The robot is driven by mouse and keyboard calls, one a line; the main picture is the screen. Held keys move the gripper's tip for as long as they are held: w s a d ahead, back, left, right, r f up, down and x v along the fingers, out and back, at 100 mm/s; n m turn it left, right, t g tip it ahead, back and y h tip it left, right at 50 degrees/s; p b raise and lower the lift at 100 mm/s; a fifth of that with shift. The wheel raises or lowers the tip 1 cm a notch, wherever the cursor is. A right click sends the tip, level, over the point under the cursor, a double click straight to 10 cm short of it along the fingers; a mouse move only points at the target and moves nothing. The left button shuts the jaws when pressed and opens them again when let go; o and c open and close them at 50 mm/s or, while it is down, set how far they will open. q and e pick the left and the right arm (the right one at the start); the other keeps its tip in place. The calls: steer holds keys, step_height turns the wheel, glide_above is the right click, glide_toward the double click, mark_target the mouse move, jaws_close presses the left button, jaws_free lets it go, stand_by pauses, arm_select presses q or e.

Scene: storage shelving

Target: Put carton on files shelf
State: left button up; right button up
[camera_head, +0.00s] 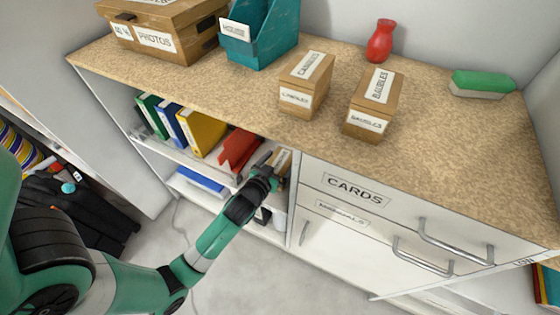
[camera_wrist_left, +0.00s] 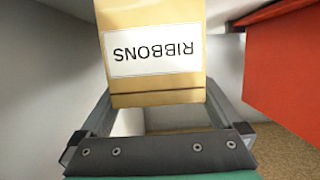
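A tan carton (camera_head: 283,160) is inside the upper open shelf (camera_head: 172,152), the one with the files, at its right end. Its label reads RIBBONS, upside down, in the left wrist view (camera_wrist_left: 152,52). My left gripper (camera_head: 268,166) reaches into this shelf from the front. Its fingers (camera_wrist_left: 158,100) lie along both sides of the carton and appear to touch it. The carton's far end and underside are hidden. A red file (camera_head: 238,150) leans to the left of the carton, apart from it. My right gripper is not in view.
Blue and yellow binders (camera_head: 201,132) stand further left on the shelf. The countertop (camera_head: 230,95) above holds two small labelled cartons (camera_head: 305,85), a teal file holder (camera_head: 262,40), a photos box (camera_head: 165,30), a red vase (camera_head: 381,42) and a green brush (camera_head: 482,84). Drawers (camera_head: 350,192) adjoin the shelf's right side.

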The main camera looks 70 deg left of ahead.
arm_select(q)
steer(key=shift+r, duration=0.15)
steer(key=shift+s+d+r, duration=0.1)
steer(key=shift+s+d, duration=0.05)
steer(key=shift+d, duration=0.05)
steer(key=p+v, duration=0.2)
steer(key=v, duration=0.9)
steer(key=shift+s+p, duration=0.2)
steer(key=shift+p, duration=0.1)
steer(key=shift+d, duration=0.1)
